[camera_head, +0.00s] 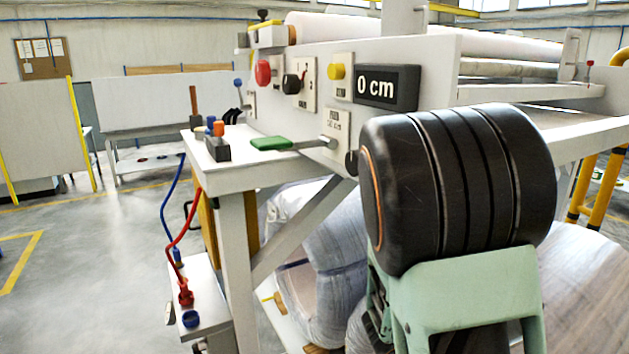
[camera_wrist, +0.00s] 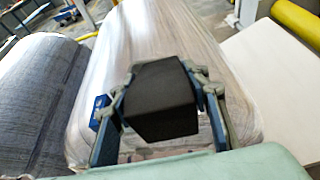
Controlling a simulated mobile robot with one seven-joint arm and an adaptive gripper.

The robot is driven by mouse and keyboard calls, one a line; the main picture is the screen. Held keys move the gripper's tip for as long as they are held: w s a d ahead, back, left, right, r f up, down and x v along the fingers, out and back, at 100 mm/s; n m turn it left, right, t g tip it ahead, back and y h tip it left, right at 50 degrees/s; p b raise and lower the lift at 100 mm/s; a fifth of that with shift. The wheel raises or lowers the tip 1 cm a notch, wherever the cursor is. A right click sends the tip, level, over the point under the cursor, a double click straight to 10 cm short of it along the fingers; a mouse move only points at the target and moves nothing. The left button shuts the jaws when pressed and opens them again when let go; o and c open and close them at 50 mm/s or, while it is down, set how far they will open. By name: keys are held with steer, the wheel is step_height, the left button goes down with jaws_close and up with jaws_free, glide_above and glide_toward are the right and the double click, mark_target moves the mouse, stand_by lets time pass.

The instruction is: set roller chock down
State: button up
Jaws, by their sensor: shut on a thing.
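The roller chock (camera_wrist: 160,108) is a black, blocky piece in the middle of the wrist view. My gripper (camera_wrist: 160,77) is shut on it, with a blue and grey finger on each side. A large roll (camera_wrist: 140,40) in clear, shiny wrap lies behind the chock in that view. I cannot tell whether the chock touches the roll or the floor. In the head view my own arm fills the right front, and neither the gripper nor the chock shows.
A greyish wrapped roll (camera_wrist: 35,100) lies at the left of the wrist view, and a pale flat surface (camera_wrist: 270,85) lies at the right. In the head view, the white machine (camera_head: 440,50) carries a "0 cm" display (camera_head: 388,87). Open floor (camera_head: 110,265) lies at the left.

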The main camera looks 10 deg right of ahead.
steer(key=w+a+f+n+t+y+p, duration=0.1)
steer(key=w+a+f, duration=0.1)
steer(key=a, duration=1)
steer(key=w+a+f+n+t+y+p, duration=0.1)
steer(key=w+a+f+n+t, duration=0.1)
steer(key=a, duration=1.1)
steer(key=shift+w+a+f+p, duration=0.25)
steer(key=shift+w+f, duration=0.4)
steer(key=shift+w, duration=0.35)
steer(key=shift+d, duration=0.1)
steer(key=s+d+r+m+g+b, duration=0.1)
steer(key=s+d+r, duration=0.1)
steer(key=d, duration=0.8)
steer(key=s+d+r+m+g+h+b, duration=0.1)
steer(key=s+d, duration=0.4)
steer(key=d, duration=0.5)
steer(key=s+d+r+m+g+h+b, duration=0.1)
steer(key=s+d+r+g, duration=0.1)
steer(key=d, duration=0.8)
steer(key=shift+s+d+r+m+b, duration=0.3)
steer(key=shift+s+r+m+b, duration=0.1)
steer(key=shift+s, duration=0.35)
steer(key=shift+f, duration=0.1)
